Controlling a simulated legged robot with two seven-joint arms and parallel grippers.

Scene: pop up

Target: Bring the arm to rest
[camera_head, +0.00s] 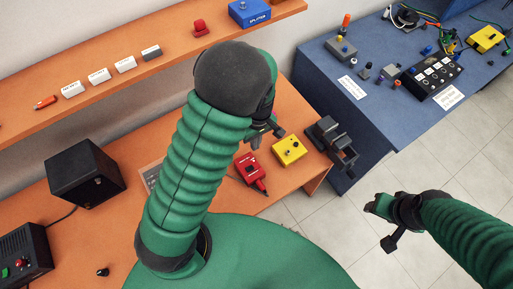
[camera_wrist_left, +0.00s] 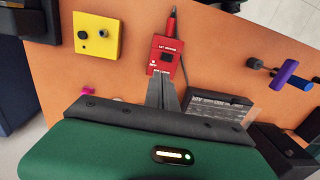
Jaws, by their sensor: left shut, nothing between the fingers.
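My left arm is green and ribbed and rises through the middle of the head view. Its gripper (camera_head: 262,136) hangs over the orange table, partly hidden by the dark wrist. In the left wrist view the gripper's grey fingers (camera_wrist_left: 162,92) are together and empty. Their tips point at the lower edge of a red box (camera_wrist_left: 166,58); I cannot tell the gap. My right arm comes in from the right, with its gripper (camera_head: 380,222) over the tiled floor. Whether its fingers are open or shut is unclear.
The orange table (camera_head: 112,226) holds a yellow box (camera_head: 289,151), a red device (camera_head: 250,173), dark clamp-like blocks (camera_head: 331,144) and a black box (camera_head: 85,173). An orange shelf (camera_head: 100,52) runs behind. A blue table (camera_head: 384,118) with electronics stands right. Tiled floor lies open below it.

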